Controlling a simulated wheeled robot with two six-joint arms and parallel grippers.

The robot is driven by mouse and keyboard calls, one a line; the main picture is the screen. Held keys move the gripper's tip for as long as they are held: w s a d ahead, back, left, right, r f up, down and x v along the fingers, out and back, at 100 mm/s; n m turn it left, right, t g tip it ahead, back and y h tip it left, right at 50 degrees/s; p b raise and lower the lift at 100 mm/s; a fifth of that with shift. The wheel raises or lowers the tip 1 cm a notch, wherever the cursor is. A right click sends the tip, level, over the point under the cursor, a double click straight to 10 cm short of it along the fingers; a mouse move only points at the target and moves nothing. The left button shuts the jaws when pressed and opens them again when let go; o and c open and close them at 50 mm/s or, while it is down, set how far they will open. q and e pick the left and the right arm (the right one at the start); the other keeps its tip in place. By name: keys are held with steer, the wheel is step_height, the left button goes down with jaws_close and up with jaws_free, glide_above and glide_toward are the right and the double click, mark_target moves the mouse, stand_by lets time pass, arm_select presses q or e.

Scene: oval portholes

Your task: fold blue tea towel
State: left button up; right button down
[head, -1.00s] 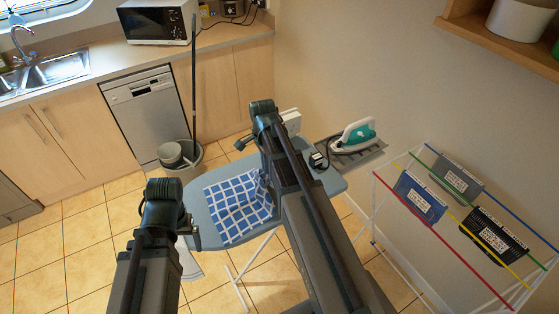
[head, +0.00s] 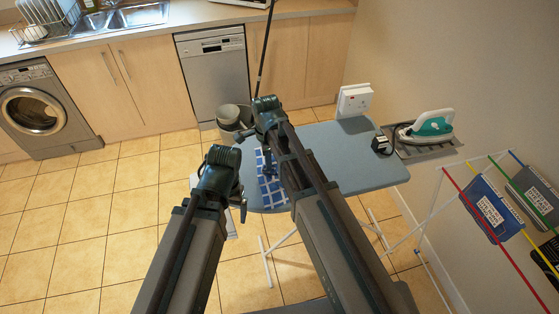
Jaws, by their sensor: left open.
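The blue and white checked tea towel (head: 266,190) lies on the left end of the blue ironing board (head: 345,158). Only a strip of it shows between my two arms, and the rest is hidden, so I cannot tell how it is folded. My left gripper (head: 243,206) is open at the board's left edge, just left of the towel. My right gripper (head: 269,160) points down over the towel's far part. Its fingers are mostly hidden by the wrist, and I cannot tell whether it holds cloth.
A teal and white iron (head: 428,127) rests at the board's right end, near a black plug (head: 381,145). A wall socket (head: 354,100) is behind. A bucket (head: 230,120) stands behind the board. The board's middle is clear.

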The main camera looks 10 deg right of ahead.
arm_select(q)
steer(key=shift+f+b, duration=0.3)
steer(key=shift+f, duration=0.35)
arm_select(e)
steer(key=shift+a+f, duration=0.6)
steer(key=shift+f, duration=0.05)
jaws_free()
steer(key=shift+r, duration=0.1)
arm_select(q)
step_height(320, 180, up, 9)
steer(key=p, duration=0.9)
arm_select(e)
step_height(320, 180, up, 9)
arm_select(q)
steer(key=shift+f, duration=0.1)
arm_select(e)
steer(key=shift+f, duration=0.2)
